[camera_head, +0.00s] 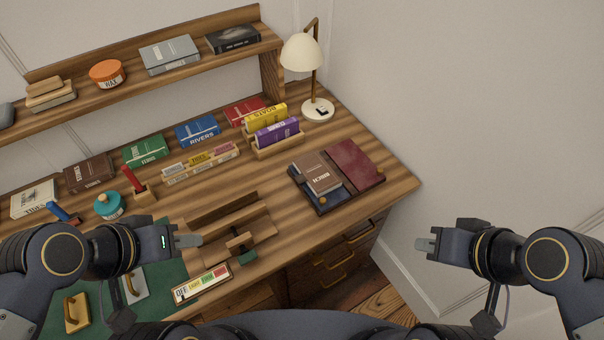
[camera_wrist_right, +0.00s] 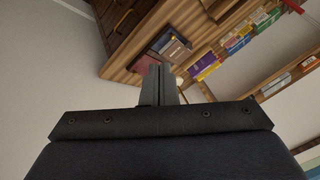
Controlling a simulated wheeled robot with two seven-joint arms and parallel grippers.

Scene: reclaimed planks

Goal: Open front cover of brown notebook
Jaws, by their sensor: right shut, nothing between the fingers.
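A brown notebook (camera_head: 317,173) with pale lettering lies on a dark blue and dark red folder-like base (camera_head: 348,201) at the right end of the desk. Its cover lies flat and looks closed. In the right wrist view the brown notebook (camera_wrist_right: 174,50) is small, beyond the fingertips. My right gripper (camera_head: 426,244) is shut and empty, in the air off the desk's right edge, to the right of and nearer than the notebook. Its fingers (camera_wrist_right: 160,72) show together in the wrist view. My left gripper (camera_head: 189,241) looks shut and empty over the front left of the desk.
A dark red book (camera_head: 354,162) lies beside the notebook. A wooden holder with yellow and purple books (camera_head: 275,130) and a lamp (camera_head: 317,109) stand behind it. Another brown book (camera_head: 90,172) lies far left. A wooden stand (camera_head: 228,228) is near my left gripper.

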